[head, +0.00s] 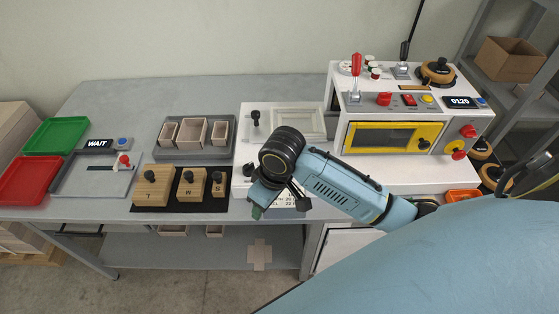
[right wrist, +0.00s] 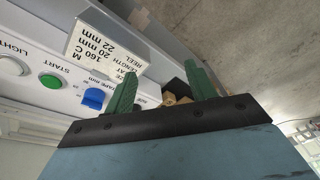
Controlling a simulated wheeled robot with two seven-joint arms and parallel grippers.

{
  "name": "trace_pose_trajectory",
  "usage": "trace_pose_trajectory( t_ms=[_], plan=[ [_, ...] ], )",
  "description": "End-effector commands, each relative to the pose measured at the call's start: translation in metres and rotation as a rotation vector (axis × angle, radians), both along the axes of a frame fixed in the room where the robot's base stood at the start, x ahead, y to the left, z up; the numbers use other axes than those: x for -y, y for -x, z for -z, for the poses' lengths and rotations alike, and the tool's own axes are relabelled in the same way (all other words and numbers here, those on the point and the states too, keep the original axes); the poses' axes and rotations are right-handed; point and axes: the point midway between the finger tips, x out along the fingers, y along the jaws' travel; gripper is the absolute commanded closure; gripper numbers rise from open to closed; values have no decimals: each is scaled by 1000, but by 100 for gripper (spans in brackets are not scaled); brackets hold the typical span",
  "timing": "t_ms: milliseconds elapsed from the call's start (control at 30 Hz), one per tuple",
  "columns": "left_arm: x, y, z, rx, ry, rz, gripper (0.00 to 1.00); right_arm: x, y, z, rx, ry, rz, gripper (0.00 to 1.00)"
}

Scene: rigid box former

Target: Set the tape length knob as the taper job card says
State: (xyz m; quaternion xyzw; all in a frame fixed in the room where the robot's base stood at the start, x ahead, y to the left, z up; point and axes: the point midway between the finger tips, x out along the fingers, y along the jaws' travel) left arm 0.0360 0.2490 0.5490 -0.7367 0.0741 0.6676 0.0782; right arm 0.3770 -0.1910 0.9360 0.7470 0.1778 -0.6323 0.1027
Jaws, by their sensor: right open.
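The blue tape length knob (right wrist: 94,98) sits on the white front panel in the right wrist view, beside a partly hidden label reading "TAPE mm". I cannot tell its setting. The white job card (right wrist: 105,45) stands above it and appears to read 160 C, 20 mm length and 22 mm reel. In the head view the card (head: 285,203) is partly hidden by my right arm. My right gripper (right wrist: 160,70) is open, its green fingers empty and to the right of the knob, apart from it. In the head view the right gripper (head: 257,211) hangs at the panel's front. My left gripper is out of view.
A green START button (right wrist: 50,82) and a white LIGHT control (right wrist: 12,66) share the panel. A white machine with a yellow-framed door (head: 347,138) stands right.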

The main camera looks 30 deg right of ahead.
Motion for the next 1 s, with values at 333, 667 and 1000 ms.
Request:
trace_pose_trajectory(
  t_ms=[333, 667, 1000],
  plan=[
    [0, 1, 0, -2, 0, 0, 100, 77, -87, -71, -116, 115, 99, 44],
    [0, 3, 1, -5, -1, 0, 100, 104, -105, -89, -153, 125, 168, 44],
    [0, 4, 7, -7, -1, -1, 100, 103, -104, -22, -154, 126, 166, 44]
  ],
)
